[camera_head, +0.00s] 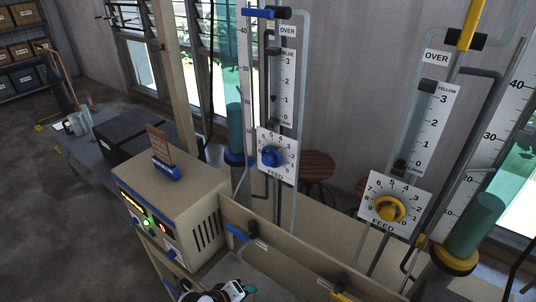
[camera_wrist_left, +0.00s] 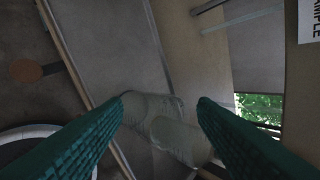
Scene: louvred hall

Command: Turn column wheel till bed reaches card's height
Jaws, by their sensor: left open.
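A column with a blue dial wheel (camera_head: 271,157) on a FEED plate stands at the centre; its teal bed (camera_head: 235,128) sits low against a height scale. A second column at the right has a yellow dial wheel (camera_head: 388,208) and a teal bed (camera_head: 476,225). A brown card (camera_head: 159,143) stands in a blue holder on the beige box; its writing is too small to read. My left gripper (camera_head: 238,291) shows at the bottom edge, below and apart from both wheels. In the left wrist view its teal fingers (camera_wrist_left: 162,102) are open with nothing gripped. My right gripper is out of view.
The beige control box (camera_head: 185,185) with lit buttons stands left of the columns. A beige ledge (camera_head: 290,255) with blue and yellow valve handles crosses the front. Stools (camera_head: 318,165) stand behind. Clear pale shapes (camera_wrist_left: 165,125) lie beyond my left fingers.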

